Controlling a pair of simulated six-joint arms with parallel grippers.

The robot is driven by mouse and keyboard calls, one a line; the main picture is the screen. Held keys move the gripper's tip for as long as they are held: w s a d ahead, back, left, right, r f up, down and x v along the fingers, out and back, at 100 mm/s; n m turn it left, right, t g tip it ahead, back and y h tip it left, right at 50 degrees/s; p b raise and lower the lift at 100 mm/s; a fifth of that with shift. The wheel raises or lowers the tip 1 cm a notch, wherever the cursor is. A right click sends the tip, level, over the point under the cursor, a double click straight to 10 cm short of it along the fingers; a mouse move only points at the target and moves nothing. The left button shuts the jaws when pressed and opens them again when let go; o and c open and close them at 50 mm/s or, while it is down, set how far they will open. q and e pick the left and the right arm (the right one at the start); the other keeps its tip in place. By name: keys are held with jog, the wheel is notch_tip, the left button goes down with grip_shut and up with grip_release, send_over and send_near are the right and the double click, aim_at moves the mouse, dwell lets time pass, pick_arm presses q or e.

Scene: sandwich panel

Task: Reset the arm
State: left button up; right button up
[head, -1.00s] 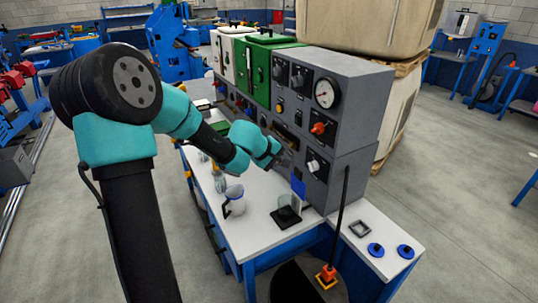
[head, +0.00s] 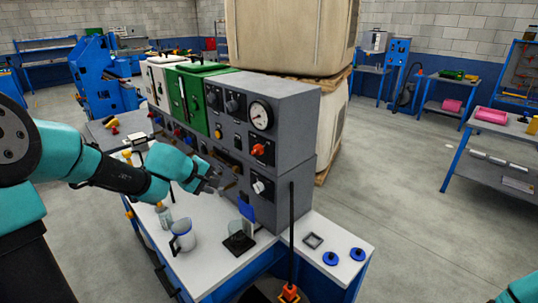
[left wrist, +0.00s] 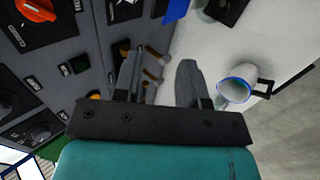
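My left arm comes in from the left in the head view, with its gripper (head: 215,180) close to the front of the grey control panel (head: 285,110). In the left wrist view the left gripper's two fingers (left wrist: 158,80) stand apart with nothing between them, so it is open. The panel face with its knobs and switches lies left of the fingers there. Of my right arm only a teal piece shows at the bottom right corner of the head view; its gripper is out of view.
A white jug (head: 183,238) stands on the white bench (head: 215,262), also in the left wrist view (left wrist: 236,92). A black stand (head: 239,243), a square frame (head: 312,240) and two blue discs (head: 330,258) are to the right.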

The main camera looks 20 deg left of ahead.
pick_arm(q)
jog(key=shift+f, duration=0.1)
jog(key=w+d+f+m+g+h, duration=0.1)
jog(key=d+f+m, duration=0.35)
jog(key=f, duration=0.75)
jog(key=w+d+f+m+g+h, duration=0.1)
jog(key=d+f, duration=0.7)
jog(key=f, duration=0.4)
jog(key=s+d+f+m+g, duration=0.2)
jog(key=s+d+f, duration=0.3)
jog(key=s+f, duration=0.3)
jog(key=s+d+f+m+g+y, duration=0.1)
jog(key=s+d+f+m+g, duration=0.2)
jog(key=s+f, duration=0.5)
jog(key=shift+s+d+m, duration=0.75)
jog(key=shift+s+d, duration=0.1)
jog(key=shift+s, duration=0.1)
